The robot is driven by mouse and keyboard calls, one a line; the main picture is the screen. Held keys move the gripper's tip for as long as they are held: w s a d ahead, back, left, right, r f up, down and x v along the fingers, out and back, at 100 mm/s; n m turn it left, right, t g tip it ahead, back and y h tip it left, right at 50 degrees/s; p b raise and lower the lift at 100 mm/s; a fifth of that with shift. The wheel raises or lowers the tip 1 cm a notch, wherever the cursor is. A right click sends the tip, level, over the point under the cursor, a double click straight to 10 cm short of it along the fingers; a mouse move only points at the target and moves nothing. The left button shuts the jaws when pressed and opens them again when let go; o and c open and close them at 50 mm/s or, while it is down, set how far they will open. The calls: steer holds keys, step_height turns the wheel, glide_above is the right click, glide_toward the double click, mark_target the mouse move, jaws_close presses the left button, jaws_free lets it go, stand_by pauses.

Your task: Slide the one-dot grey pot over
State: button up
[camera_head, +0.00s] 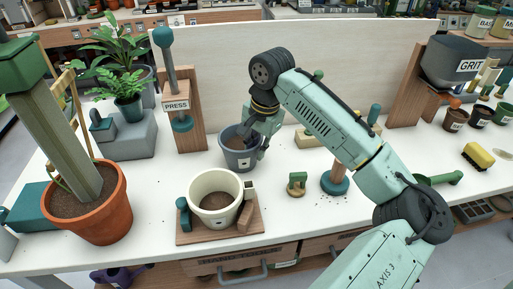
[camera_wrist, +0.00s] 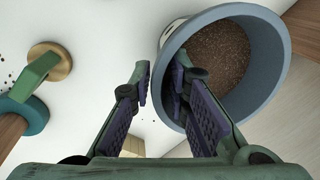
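The grey pot (camera_head: 238,160), filled with brown soil, stands upright on the white bench in front of the pale back panel. A small mark shows on its front, too small to read surely as one dot. In the wrist view the pot (camera_wrist: 275,85) fills the upper right. My gripper (camera_head: 255,141) is at the pot's right rim, pointing down. In the wrist view my gripper (camera_wrist: 160,85) has its fingers apart. One finger overlaps the pot's rim and the other is outside, over the bench. Whether either touches the wall cannot be told.
A cream pot (camera_head: 206,183) sits on a wooden board (camera_head: 190,237) in front. The PRESS stand (camera_head: 187,130) is close at left; a terracotta pot (camera_head: 95,218) is farther left. A small green-handled tool (camera_head: 297,183) and a teal-based post (camera_head: 335,182) stand at right.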

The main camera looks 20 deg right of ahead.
steer(key=shift+o, duration=1)
step_height(320, 180, up, 12)
steer(key=s, duration=0.1)
steer(key=shift+s+d, duration=0.35)
steer(key=shift+d, duration=0.1)
steer(key=shift+f, duration=0.1)
